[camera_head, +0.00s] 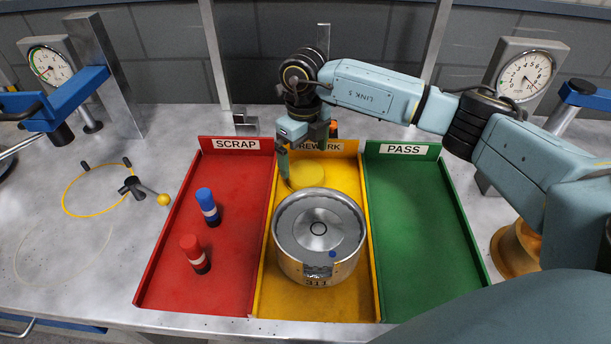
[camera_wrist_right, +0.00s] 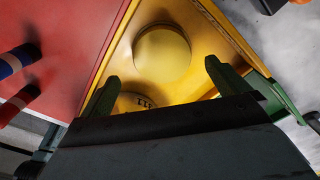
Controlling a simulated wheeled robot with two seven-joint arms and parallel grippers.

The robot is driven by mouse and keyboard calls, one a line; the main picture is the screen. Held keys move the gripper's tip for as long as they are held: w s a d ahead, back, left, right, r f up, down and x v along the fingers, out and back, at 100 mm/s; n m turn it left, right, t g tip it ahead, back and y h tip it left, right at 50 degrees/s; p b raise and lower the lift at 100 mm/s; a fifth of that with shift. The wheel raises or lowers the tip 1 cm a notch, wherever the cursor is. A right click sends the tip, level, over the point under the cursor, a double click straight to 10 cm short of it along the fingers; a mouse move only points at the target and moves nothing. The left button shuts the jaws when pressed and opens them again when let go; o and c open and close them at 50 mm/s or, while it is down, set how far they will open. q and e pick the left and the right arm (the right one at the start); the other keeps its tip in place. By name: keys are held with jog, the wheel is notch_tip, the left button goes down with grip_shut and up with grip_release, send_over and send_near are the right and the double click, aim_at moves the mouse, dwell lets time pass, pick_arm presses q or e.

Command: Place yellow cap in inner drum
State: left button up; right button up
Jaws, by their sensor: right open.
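The yellow cap (camera_head: 306,176) is a flat round disc in the back part of the yellow REWORK tray. It also shows in the wrist view (camera_wrist_right: 162,52), ahead of the fingers. The metal drum (camera_head: 318,268) stands in front of the cap in the same tray, with a round inner part (camera_head: 319,229) visible in its open top. In the wrist view the drum is mostly hidden by my gripper. My right gripper (camera_head: 301,150) is open and empty, its green fingers above and beside the cap's back left; contact cannot be told. My left gripper is not in view.
The red SCRAP tray (camera_head: 235,270) holds two small cylinders, one blue-topped (camera_head: 207,206) and one red-topped (camera_head: 195,254). The green PASS tray (camera_head: 420,230) is empty. Dial gauge stands are at both sides; a yellow ring (camera_head: 65,200) lies at left.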

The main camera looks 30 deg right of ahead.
aim_at(305, 172)
jog(key=shift+w+d+f, duration=0.1)
jog(key=shift+f, duration=2.7)
jog(key=shift+c, duration=0.4)
jog(key=c, duration=0.9)
